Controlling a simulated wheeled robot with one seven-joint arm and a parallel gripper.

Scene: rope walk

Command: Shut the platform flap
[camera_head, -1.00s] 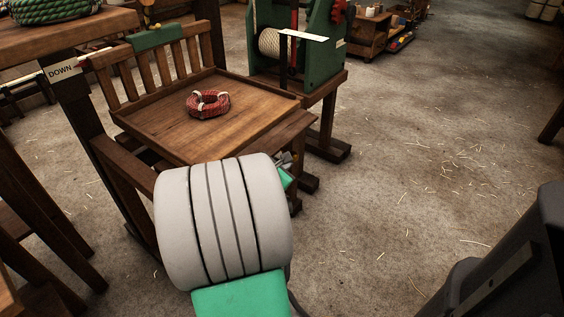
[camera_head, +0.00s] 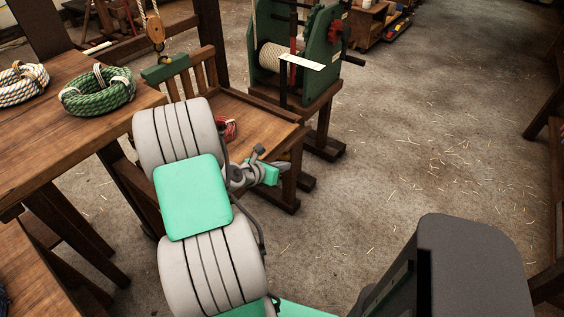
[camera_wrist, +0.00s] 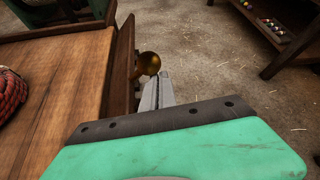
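The wooden platform (camera_head: 258,123) with a slatted back stands mid-picture in the head view, partly hidden behind my arm. A red rope coil (camera_head: 229,129) lies on it; its edge also shows in the wrist view (camera_wrist: 12,82). In the wrist view, a dark wooden board, seemingly the flap (camera_wrist: 122,68), runs along the platform's right edge. A round brass knob (camera_wrist: 149,63) is on its outer side. My gripper (camera_wrist: 159,78) has its fingers together, tips close to the knob. Whether they touch it, I cannot tell. The flap's angle is unclear.
A table (camera_head: 40,150) with green (camera_head: 97,91) and white (camera_head: 22,82) rope coils stands left of my arm. A green winding machine (camera_head: 310,50) stands behind the platform. A low shelf (camera_wrist: 285,35) is at the far right in the wrist view. Straw-strewn floor to the right is open.

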